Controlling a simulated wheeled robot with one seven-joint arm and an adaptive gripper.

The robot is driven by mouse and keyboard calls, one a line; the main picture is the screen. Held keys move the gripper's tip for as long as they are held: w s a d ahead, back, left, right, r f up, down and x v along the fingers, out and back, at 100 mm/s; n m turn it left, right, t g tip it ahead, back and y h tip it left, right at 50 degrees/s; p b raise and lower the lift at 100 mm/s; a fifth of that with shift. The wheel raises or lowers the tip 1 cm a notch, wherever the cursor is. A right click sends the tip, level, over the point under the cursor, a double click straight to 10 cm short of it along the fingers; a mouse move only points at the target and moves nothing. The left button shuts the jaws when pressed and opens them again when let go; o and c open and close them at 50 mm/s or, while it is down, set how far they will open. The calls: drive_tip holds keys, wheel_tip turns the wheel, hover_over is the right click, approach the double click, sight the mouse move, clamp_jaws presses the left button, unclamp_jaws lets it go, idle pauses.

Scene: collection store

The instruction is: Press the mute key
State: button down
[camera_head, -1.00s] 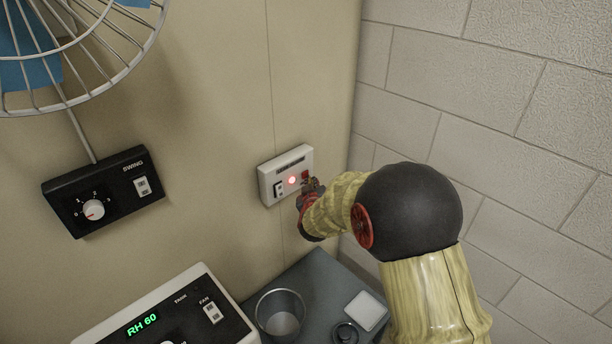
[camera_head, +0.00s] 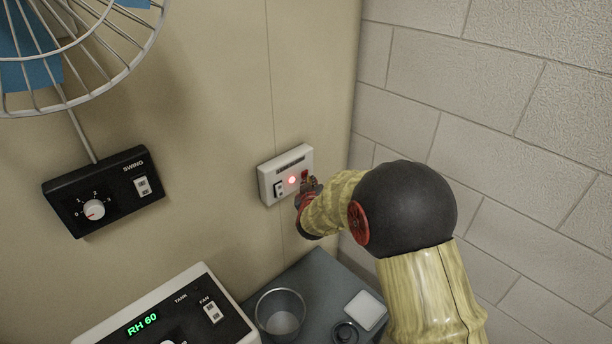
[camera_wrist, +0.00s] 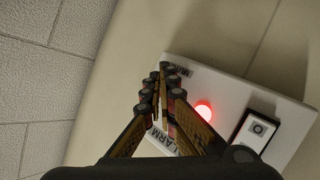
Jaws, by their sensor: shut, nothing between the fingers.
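A white alarm panel (camera_head: 268,186) is mounted on the beige wall, with a lit red lamp (camera_head: 291,180) and a black-framed rocker switch (camera_head: 279,189). My gripper (camera_head: 306,183) is at the panel's right end, its fingers shut and empty. In the wrist view, the fingertips (camera_wrist: 162,78) lie over the panel's end beside a small dark label, and the red lamp (camera_wrist: 203,110) and rocker switch (camera_wrist: 257,131) show to their right. Part of an ALARM label shows below the fingers. The mute key is hidden or not clearly visible behind the fingers; I cannot tell whether they touch it.
A black SWING control box (camera_head: 105,190) with a knob and a wire fan guard (camera_head: 85,60) are at left. A block wall (camera_head: 500,100) stands close at right.

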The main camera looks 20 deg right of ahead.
drive_tip(key=shift+w, duration=0.1)
idle(0.5)
drive_tip(key=shift+s+d, duration=0.25)
drive_tip(key=shift+s, duration=0.55)
drive_tip(key=s, duration=0.1)
drive_tip(key=s+d, duration=0.1)
drive_tip(key=s, duration=0.1)
drive_tip(key=s+d+b, duration=0.1)
drive_tip(key=shift+s, duration=0.35)
idle(0.6)
